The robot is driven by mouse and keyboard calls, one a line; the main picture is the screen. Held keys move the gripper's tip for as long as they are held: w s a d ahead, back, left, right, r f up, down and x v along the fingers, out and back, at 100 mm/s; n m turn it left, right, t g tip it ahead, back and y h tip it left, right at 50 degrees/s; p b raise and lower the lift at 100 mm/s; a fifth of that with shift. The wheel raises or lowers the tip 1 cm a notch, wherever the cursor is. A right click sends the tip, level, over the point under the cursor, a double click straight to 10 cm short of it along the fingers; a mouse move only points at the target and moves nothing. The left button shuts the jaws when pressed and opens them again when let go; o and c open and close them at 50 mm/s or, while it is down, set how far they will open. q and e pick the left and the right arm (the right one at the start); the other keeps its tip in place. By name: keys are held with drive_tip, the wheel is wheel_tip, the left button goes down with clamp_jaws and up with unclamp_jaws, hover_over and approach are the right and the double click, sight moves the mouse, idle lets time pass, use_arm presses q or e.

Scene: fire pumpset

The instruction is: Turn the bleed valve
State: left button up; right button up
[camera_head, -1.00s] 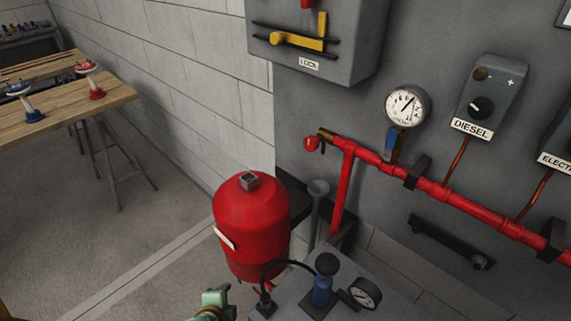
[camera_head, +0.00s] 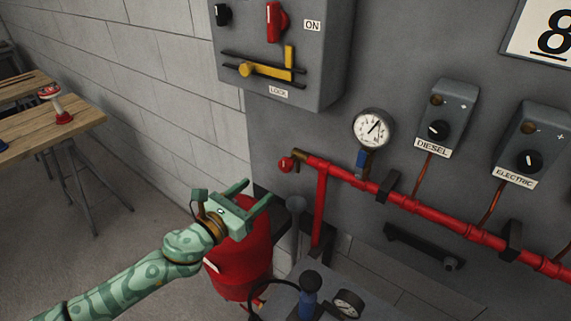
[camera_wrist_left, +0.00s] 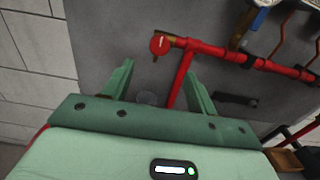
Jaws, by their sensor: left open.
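The bleed valve appears to be the round red knob (camera_head: 286,164) with a brass fitting (camera_head: 298,154) at the left end of the red pipe (camera_head: 340,172). In the left wrist view the red knob (camera_wrist_left: 158,44) shows ahead, just beyond and between the fingertips. My left gripper (camera_head: 258,189) is open and empty, below and left of the knob and apart from it. Its two fingers also show in the left wrist view (camera_wrist_left: 158,64). My right gripper is not in view.
A grey funnel (camera_head: 296,204) stands below the knob. A red tank (camera_head: 240,262) is partly hidden behind my left gripper. A pressure gauge (camera_head: 373,129) and blue-handled valve (camera_head: 362,159) sit right of the knob. A grey switch box (camera_head: 300,60) hangs above.

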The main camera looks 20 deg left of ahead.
sight(284, 167)
use_arm(q)
drive_tip(key=x, duration=1.3)
drive_tip(key=shift+f, duration=0.1)
drive_tip(key=c, duration=1)
